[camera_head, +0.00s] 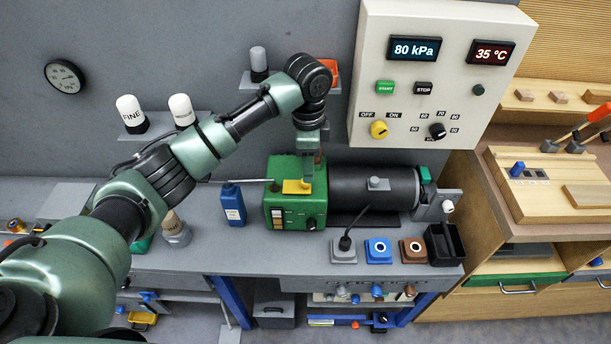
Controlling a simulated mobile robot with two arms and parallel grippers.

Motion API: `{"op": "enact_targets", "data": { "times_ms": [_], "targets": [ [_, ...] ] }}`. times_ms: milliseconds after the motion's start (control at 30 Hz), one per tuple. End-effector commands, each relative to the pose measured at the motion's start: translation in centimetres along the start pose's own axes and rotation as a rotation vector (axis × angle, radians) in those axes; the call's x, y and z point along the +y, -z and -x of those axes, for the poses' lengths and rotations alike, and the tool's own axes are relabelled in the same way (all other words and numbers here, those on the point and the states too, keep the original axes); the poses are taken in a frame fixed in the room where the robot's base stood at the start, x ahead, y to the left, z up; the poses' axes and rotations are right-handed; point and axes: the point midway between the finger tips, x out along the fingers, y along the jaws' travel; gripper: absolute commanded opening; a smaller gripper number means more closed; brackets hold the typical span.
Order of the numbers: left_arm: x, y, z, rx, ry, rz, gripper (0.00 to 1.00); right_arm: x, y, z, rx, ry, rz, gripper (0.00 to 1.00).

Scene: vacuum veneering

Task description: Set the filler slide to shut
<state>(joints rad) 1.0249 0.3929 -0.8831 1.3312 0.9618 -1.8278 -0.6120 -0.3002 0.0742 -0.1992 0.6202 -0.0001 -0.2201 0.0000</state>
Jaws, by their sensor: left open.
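The green pump housing (283,216) sits on the grey bench, joined to a black cylindrical motor (375,190) on its right. A yellow piece, which looks like the filler slide (294,187), lies on top of the housing. A dark round spot, perhaps the filler opening, shows just left of it. My left gripper (308,175) points down at the right end of the yellow piece and is open. Its fingers partly hide that end, and I cannot tell whether they touch it. My right gripper is not in view.
A blue bottle (232,204) stands close left of the pump. In front of the motor are a grey block with a black lever (344,250), blue and brown ringed blocks and a black bin (446,244). A control panel (436,75) reading 80 kPa and 35 °C hangs above.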

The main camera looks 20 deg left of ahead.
Motion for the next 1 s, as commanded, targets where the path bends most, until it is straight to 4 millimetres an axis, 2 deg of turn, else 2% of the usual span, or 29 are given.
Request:
{"op": "enact_targets", "data": {
  "times_ms": [67,167,600,800,1000],
  "targets": [
    [-0.9,-0.5,1.1,-0.011,0.001,-0.001,0.44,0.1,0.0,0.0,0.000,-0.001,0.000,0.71],
    [-1.2,-0.7,1.2,-0.015,-0.002,-0.002,0.44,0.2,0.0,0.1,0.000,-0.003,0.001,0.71],
    [-1.2,-0.8,-5.0,-0.015,-0.002,-0.001,0.44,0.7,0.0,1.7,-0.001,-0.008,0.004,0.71],
    [-1.2,-0.8,-6.2,-0.014,0.001,-0.002,0.44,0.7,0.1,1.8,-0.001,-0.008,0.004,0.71],
    [-1.2,-0.8,-6.3,-0.013,0.001,-0.002,0.44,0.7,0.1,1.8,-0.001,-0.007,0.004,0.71]
  ]
}}
